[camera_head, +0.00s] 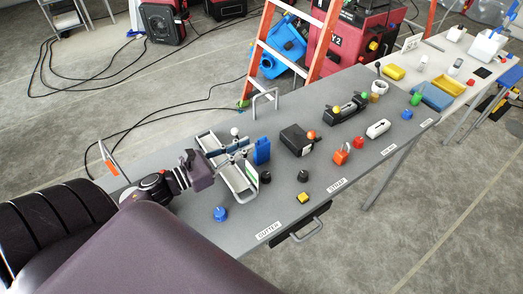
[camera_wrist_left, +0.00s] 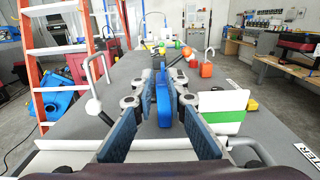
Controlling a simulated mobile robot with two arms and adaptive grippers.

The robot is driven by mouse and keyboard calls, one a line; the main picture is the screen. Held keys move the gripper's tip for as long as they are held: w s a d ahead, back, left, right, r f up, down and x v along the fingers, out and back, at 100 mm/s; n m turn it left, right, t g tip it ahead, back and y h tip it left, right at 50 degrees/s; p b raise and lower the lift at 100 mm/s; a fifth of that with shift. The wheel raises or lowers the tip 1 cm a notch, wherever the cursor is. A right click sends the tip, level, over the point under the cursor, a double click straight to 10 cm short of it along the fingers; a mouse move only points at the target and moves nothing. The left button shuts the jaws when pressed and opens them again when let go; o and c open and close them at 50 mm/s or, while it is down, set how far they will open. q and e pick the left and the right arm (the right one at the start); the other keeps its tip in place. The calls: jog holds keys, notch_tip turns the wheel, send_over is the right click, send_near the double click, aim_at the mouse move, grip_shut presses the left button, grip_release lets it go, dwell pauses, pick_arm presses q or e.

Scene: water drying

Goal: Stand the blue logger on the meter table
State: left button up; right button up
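The blue logger (camera_head: 262,151) stands upright on the near grey table (camera_head: 185,232), beside a white gutter-like tray (camera_head: 236,181). My left gripper (camera_head: 246,148) reaches toward it from the left. In the left wrist view the logger (camera_wrist_left: 163,102) shows between the two dark blue finger pads of my left gripper (camera_wrist_left: 166,105), which are spread apart. Gaps seem to show on both sides of it; I cannot tell whether either pad touches it. My right gripper is not in view. A second, pale table (camera_head: 437,56) stands at the far right; I cannot tell which table is the meter table.
A black box (camera_head: 296,139) stands right of the logger. Black knobs, a blue knob (camera_head: 220,214) and a yellow block (camera_head: 303,198) lie nearer. The far table holds a yellow tray (camera_head: 449,85) and a blue tray (camera_head: 432,97). An orange ladder (camera_head: 259,50) stands behind.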

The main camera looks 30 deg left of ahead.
aim_at(262, 138)
pick_arm(q)
jog(key=p+x, duration=0.2)
jog(key=x, duration=0.3)
jog(key=shift+w+d+r+p, duration=0.1)
jog(key=shift+d+r+p, duration=0.15)
jog(key=shift+r+p, duration=0.15)
jog(key=shift+w+d+f, duration=0.1)
jog(key=shift+w+f, duration=0.05)
jog(key=shift+w, duration=0.15)
jog(key=shift+w+d+f, duration=0.1)
grip_shut()
